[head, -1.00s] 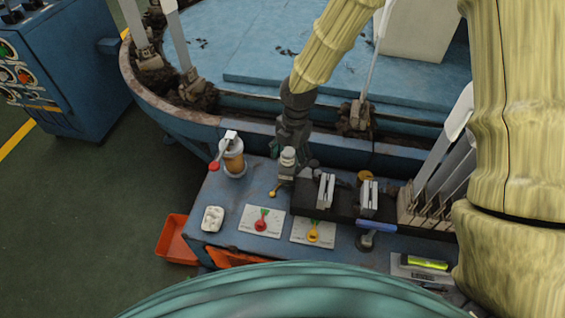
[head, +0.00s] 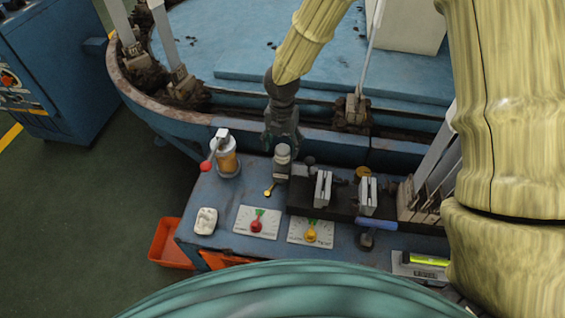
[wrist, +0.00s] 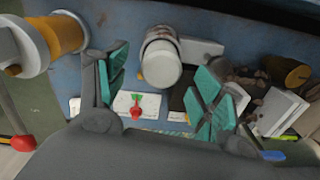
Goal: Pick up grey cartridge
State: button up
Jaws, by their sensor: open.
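The grey cartridge (head: 282,164) appears to be the small upright grey cylinder with a pale top on the blue bench. In the wrist view its pale round end (wrist: 160,62) shows between and beyond the fingers. My gripper (head: 282,142) is just behind or above it in the head view. In the wrist view my gripper (wrist: 160,90) is open, with teal finger pads left and right and nothing between the tips. Whether the pads touch the cartridge cannot be told, but it looks apart from them.
An orange-and-white cylinder with a red-knobbed lever (head: 226,158) stands left of it. A black fixture with pale plates (head: 335,200) is close on the right. Two dial cards (head: 256,222) lie in front. The bench's blue rim (head: 320,140) runs behind.

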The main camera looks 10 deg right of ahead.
aim_at(283, 149)
notch_tip(283, 149, down, 4)
jog(key=shift+f+b, duration=0.25)
jog(key=shift+b, duration=0.2)
jog(key=shift+d, duration=0.1)
jog(key=c, duration=1.1)
